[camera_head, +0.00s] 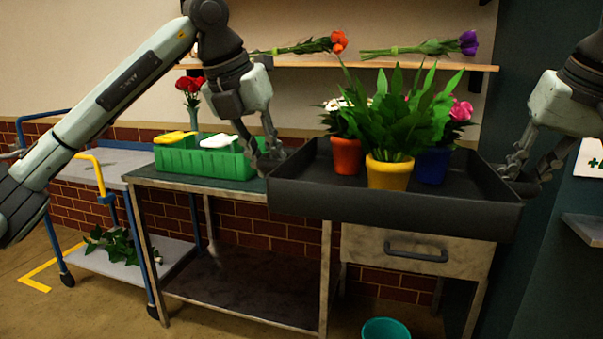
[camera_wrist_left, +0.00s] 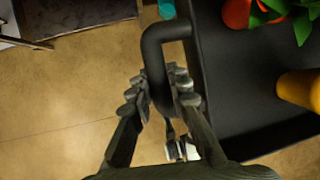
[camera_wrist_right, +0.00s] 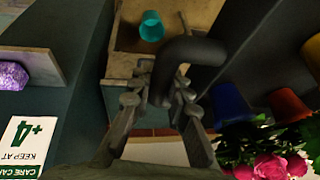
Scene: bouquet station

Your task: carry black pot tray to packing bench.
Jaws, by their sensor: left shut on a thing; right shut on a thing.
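The black pot tray (camera_head: 395,213) is held up level between my two grippers, in front of a metal workbench. It carries an orange pot (camera_head: 346,156), a yellow pot (camera_head: 389,174) with a tall leafy plant, and a blue pot (camera_head: 433,166) with pink flowers. My left gripper (camera_head: 270,158) is shut on the tray's left handle (camera_wrist_left: 152,65), seen closely in the left wrist view. My right gripper (camera_head: 524,172) is shut on the tray's right handle (camera_wrist_right: 190,50), seen in the right wrist view. The pots stand upright.
The bench (camera_head: 235,189) behind carries a green crate (camera_head: 200,160) at its left. A blue-framed cart (camera_head: 110,164) stands further left. A wall shelf (camera_head: 300,67) holds flower bunches. A teal bucket (camera_head: 386,328) is on the floor below the tray. A small ledge (camera_head: 585,228) juts out at right.

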